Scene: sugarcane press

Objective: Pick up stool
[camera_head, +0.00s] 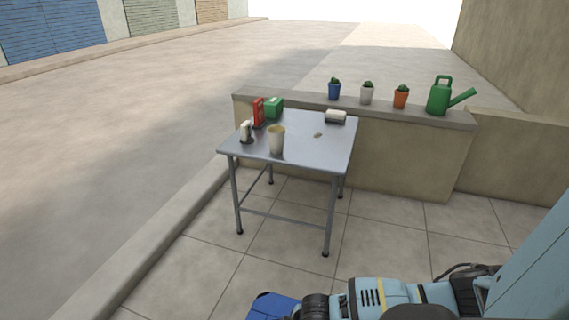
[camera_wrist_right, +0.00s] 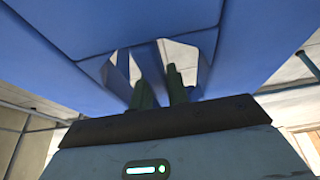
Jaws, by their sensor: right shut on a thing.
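The blue stool (camera_head: 272,307) shows only in part at the bottom edge of the head view, at the end of my right arm. In the right wrist view its blue underside or side (camera_wrist_right: 100,35) fills the upper picture, with an opening in it. My right gripper (camera_wrist_right: 160,88) has its dark fingers up in that opening, shut on a blue part of the stool. In the head view the right fingertips are hidden. My left gripper is in neither view. Whether the stool touches the ground cannot be told.
A grey metal table (camera_head: 308,155) stands ahead, bearing a beige cup (camera_head: 277,140), a red item (camera_head: 258,111) and a green box (camera_head: 274,107). A low wall (camera_head: 400,155) behind holds potted cacti and a green watering can (camera_head: 439,98). Tiled floor before the table is clear.

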